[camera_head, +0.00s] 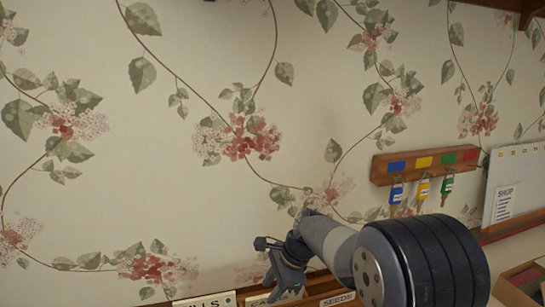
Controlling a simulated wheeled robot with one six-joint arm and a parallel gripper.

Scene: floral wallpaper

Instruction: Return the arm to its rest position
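My gripper (272,277) is low in the middle of the view, at the end of my arm, which reaches in from the lower right. It is in front of the floral wall and close to the labelled wooden holders. Its dark fingers point down and left. They are small and seen at an angle, so I cannot tell whether they are open or shut. I see nothing clearly held in it.
A wooden key rack (425,164) on the wall has blue, yellow, green and red marks; keys hang under the first three. Holders labelled SEEDS (337,299) and others line the bottom. A white board (516,183) and an open box (520,287) are at right.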

